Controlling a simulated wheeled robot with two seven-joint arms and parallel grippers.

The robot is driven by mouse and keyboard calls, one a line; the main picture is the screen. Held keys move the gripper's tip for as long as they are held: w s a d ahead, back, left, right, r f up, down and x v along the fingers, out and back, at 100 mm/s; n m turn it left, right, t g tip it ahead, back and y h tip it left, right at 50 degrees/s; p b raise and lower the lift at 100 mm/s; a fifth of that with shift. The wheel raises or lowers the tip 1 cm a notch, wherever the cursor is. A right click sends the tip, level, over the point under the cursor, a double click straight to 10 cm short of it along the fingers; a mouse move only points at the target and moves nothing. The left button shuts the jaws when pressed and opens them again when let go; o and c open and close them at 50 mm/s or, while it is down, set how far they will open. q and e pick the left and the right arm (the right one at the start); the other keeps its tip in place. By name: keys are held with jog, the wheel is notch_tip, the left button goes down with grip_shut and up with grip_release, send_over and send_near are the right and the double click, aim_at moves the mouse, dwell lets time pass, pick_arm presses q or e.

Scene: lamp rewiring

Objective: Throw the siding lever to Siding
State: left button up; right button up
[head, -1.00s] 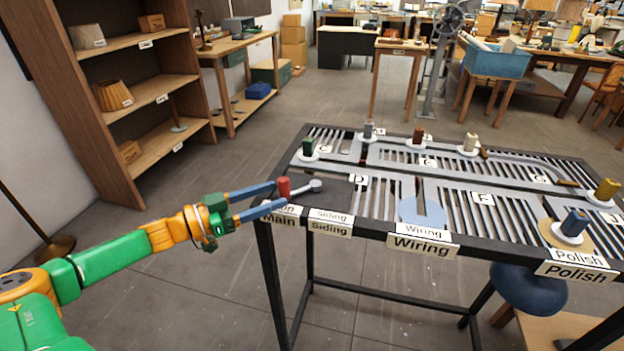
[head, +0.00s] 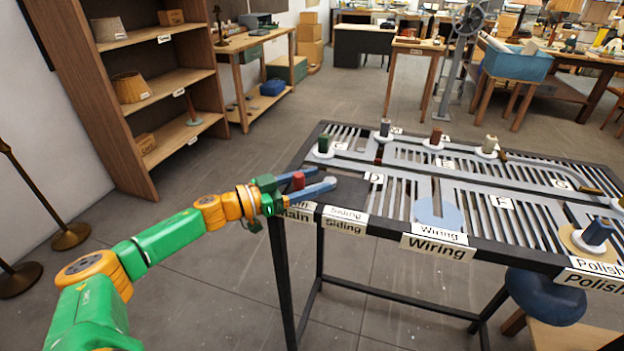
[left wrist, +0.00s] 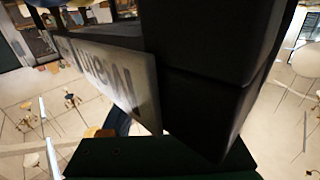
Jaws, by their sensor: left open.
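The siding lever shows a red knob (head: 298,180) at the table's near left corner, by the Main sign (head: 297,216) and left of the Siding sign (head: 344,226). My left gripper (head: 324,178) is open, with its blue fingers reaching past both sides of the knob. I cannot tell whether they touch it. The lever's grey pivot is mostly hidden by the fingers. In the left wrist view, the Main sign (left wrist: 112,77) fills the middle, very close, and the lever cannot be made out. My right gripper is not in view.
The slotted track table (head: 400,195) carries several coloured posts on white discs, including a green one (head: 323,145) beyond the lever. A Wiring sign (head: 437,247) is on the front edge. Open floor lies left of the table, before the wooden shelf (head: 150,95).

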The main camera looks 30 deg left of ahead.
pick_arm(q)
grip_shut()
dwell(1.4)
